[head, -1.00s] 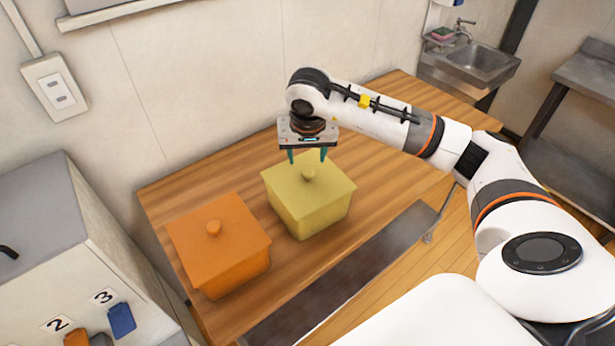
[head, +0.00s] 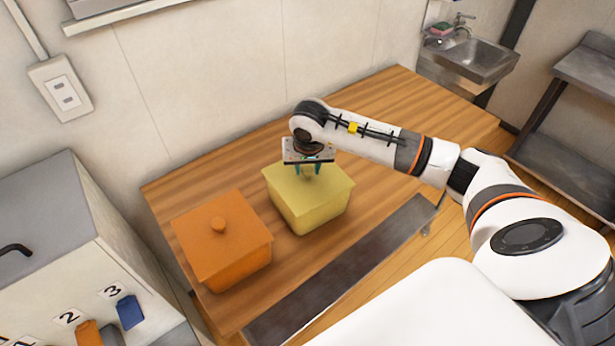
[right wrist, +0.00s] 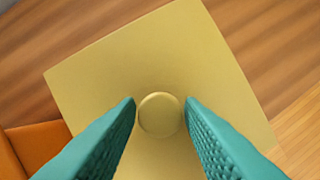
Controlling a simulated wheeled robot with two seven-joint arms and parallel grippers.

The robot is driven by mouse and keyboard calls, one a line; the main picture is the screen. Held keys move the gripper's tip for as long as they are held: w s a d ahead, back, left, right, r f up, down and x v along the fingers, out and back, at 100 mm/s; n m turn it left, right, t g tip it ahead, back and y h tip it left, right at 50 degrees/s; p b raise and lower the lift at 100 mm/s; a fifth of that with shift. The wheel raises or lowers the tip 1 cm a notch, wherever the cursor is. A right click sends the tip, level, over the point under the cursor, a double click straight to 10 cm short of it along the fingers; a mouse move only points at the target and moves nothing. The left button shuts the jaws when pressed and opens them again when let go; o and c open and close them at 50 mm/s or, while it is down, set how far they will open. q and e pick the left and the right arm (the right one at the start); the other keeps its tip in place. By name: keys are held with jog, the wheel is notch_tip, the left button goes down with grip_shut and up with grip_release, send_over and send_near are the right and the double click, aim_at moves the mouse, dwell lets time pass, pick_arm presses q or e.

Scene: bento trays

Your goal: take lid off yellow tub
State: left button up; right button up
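The yellow tub (head: 307,212) stands on the wooden table with its square lid (head: 334,184) on. A round knob (right wrist: 159,114) rises from the middle of the lid; in the head view it is partly hidden. My right gripper (head: 309,170) points down over the lid. Its teal fingers stand on either side of the knob, close to it, with thin gaps showing in the right wrist view. It looks open and holds nothing. My left gripper is not in view.
An orange lidded tub (head: 238,266) stands left of the yellow tub, close beside it. The wooden table (head: 400,100) is clear to the back right. A grey strip (head: 340,268) runs along the front edge. The wall is behind, and a cabinet (head: 50,225) stands at left.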

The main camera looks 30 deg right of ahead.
jog(key=c, duration=0.6)
jog(key=shift+o, duration=0.2)
jog(key=shift+r, duration=0.15)
